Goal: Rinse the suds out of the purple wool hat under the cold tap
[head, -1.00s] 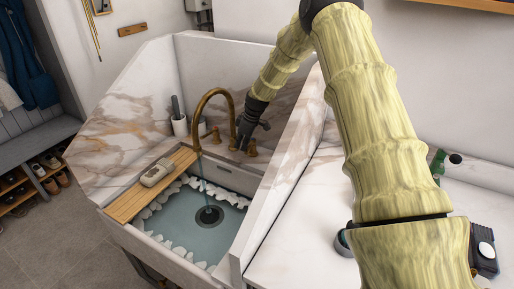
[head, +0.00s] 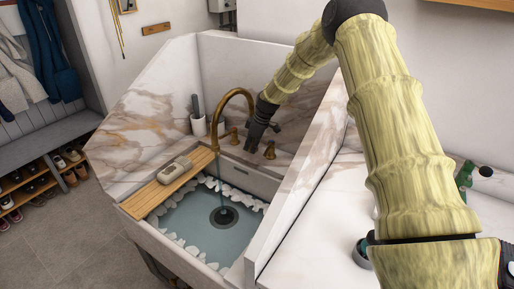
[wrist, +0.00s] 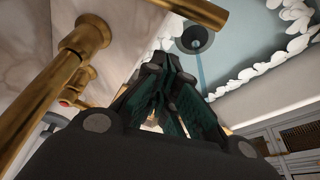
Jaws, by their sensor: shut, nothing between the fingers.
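I see no purple wool hat in either view. The brass tap (head: 232,93) arches over the sink (head: 176,252), with brass handles on its deck, one of them (head: 270,151) right of my gripper. A thin stream of water (wrist: 199,70) runs from the spout toward the dark drain (head: 223,216). Shallow bluish water (head: 190,218) lies in the basin, with white suds (head: 196,250) along its edges.
A wooden board (head: 170,184) with a grey soap-like block (head: 175,170) spans the sink's left side. A white cup (head: 198,126) stands behind. A marble wall (head: 300,180) bounds the right side. A green bottle (head: 464,174) stands on the right counter.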

